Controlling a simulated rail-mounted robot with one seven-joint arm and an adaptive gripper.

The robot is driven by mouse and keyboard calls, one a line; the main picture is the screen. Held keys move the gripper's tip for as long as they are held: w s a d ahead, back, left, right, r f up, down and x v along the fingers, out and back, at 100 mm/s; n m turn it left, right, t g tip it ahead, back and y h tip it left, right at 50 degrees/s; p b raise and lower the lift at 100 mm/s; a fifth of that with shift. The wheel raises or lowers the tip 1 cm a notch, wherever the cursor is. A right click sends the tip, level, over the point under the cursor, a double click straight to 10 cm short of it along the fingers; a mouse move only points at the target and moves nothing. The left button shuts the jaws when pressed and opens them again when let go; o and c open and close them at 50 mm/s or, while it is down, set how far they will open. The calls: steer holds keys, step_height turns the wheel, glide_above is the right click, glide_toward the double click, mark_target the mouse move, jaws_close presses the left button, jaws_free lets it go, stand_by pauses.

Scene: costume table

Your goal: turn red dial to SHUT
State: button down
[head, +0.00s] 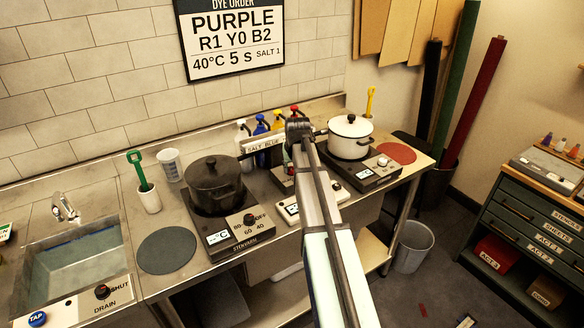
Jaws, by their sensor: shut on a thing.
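My gripper (298,129) is at the back of the steel counter, in front of a red-topped bottle (295,108). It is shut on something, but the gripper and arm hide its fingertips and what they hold. I cannot make out a red dial by the red-topped bottle; that spot is mostly covered. A dark knob (102,292) marked DRAIN, with SHUT printed at its right, is on the sink's front panel, far from my gripper.
A black pot (214,184) on a hot plate is left of my arm. A white lidded pot (350,137) on another is to the right. Blue (261,126) and yellow (278,121) bottles stand close left of my gripper. A sink (75,260) is at left.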

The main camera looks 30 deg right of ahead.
steer(key=n+y, duration=0.1)
steer(key=n, duration=0.1)
steer(key=n+b, duration=0.1)
steer(key=n, duration=0.1)
steer(key=shift+d+f+n+y, duration=0.1)
steer(key=shift+d+n+y, duration=0.1)
steer(key=shift+n+y, duration=0.2)
steer(key=shift+n+y+b, duration=0.35)
steer(key=shift+n+y, duration=0.35)
steer(key=shift+n, duration=1.1)
steer(key=c, duration=0.8)
jaws_free()
